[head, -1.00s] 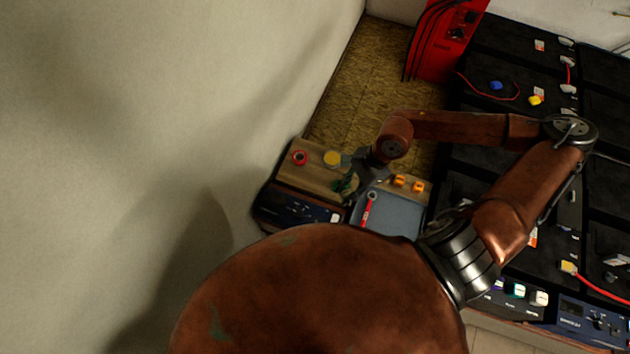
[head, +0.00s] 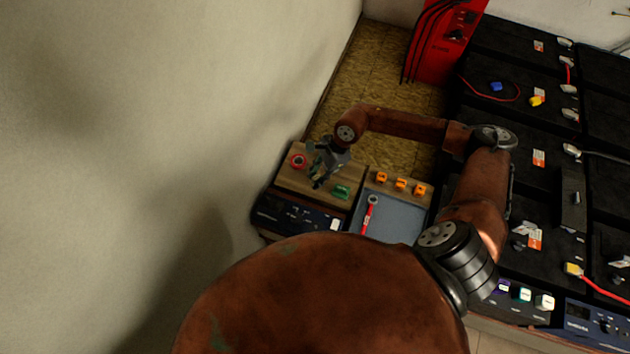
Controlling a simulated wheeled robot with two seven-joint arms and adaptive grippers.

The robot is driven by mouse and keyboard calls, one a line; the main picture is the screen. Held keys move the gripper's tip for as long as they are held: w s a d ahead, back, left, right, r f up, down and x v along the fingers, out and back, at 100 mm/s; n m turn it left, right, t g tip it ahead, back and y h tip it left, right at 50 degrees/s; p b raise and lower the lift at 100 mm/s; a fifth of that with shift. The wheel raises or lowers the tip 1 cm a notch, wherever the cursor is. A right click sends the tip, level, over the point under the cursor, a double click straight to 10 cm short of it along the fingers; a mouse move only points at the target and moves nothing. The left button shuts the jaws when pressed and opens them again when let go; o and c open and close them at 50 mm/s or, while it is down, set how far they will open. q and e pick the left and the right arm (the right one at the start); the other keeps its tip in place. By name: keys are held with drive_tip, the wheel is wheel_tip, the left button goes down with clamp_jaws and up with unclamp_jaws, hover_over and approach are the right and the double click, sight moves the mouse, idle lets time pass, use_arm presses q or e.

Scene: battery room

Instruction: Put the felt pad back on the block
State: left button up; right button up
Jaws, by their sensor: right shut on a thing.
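My right gripper (head: 318,178) is over the wooden board (head: 288,180), pointing down, between a red ring (head: 297,161) and a small green piece (head: 341,192). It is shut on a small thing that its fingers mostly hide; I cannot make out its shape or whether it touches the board. I cannot identify the felt pad or the block for sure. The yellow round piece seen on the board before is not visible now. My left gripper is not in view.
A blue-grey tray (head: 398,222) beside the board holds a red wrench (head: 368,214). Several orange pieces (head: 400,184) sit along its far edge. Black battery tops (head: 500,65) with leads fill the right. A red unit (head: 443,45) stands behind. A pale wall is at left.

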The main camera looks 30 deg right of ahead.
sight(315, 181)
wheel_tip(315, 181, down, 3)
drive_tip(key=shift+w+f, duration=0.1)
drive_tip(key=shift+w, duration=0.05)
drive_tip(key=shift+f+b, duration=0.2)
drive_tip(key=shift+b, duration=0.1)
drive_tip(key=o, duration=1.1)
drive_tip(key=shift+r, duration=0.2)
drive_tip(key=p+v, duration=0.1)
drive_tip(key=v, duration=1.1)
